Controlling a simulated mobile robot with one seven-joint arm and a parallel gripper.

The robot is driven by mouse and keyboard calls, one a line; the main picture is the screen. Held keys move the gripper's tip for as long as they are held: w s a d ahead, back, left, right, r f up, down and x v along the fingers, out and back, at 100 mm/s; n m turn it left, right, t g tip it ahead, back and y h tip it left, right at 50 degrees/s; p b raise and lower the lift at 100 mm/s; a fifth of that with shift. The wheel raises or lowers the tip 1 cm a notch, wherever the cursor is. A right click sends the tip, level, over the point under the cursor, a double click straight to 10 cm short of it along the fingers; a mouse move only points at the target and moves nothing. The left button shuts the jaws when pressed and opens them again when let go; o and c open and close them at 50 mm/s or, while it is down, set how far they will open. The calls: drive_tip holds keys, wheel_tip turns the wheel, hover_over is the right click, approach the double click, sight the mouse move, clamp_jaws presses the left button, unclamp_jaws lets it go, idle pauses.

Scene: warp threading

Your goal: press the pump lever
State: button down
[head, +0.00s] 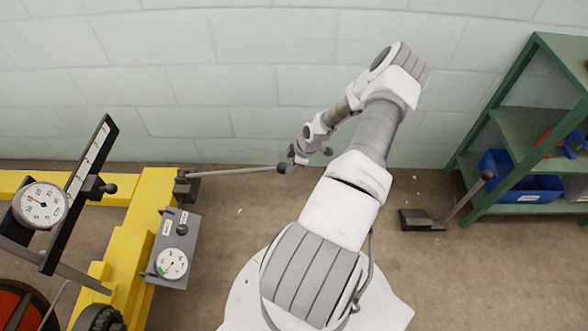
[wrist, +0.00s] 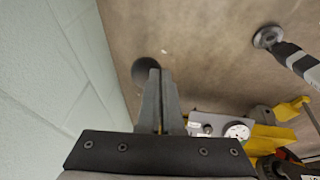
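A long grey lever (head: 235,171) runs from a dark block (head: 187,188) at the yellow frame to a dark round knob (head: 282,168). It lies nearly level, its knob end slightly higher in the head view. My gripper (head: 291,163) is right by this knob. In the wrist view my gripper's fingers (wrist: 160,75) are together with nothing between them. The dark knob (wrist: 143,70) shows just past the fingertips, partly covered by them; I cannot tell whether they touch. The lever's shaft is hidden in the wrist view.
A grey gauge box (head: 176,248) hangs on the yellow frame (head: 145,215). A large dial (head: 41,205) stands at the left. The pale block wall is close behind.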

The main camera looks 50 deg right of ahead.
drive_tip(key=s+d+r+p, duration=0.3)
drive_tip(key=s+r, duration=0.2)
drive_tip(key=r, duration=0.3)
drive_tip(key=shift+s+r+p, duration=0.15)
drive_tip(key=shift+s+p, duration=0.1)
drive_tip(key=shift+p, duration=0.05)
idle(0.3)
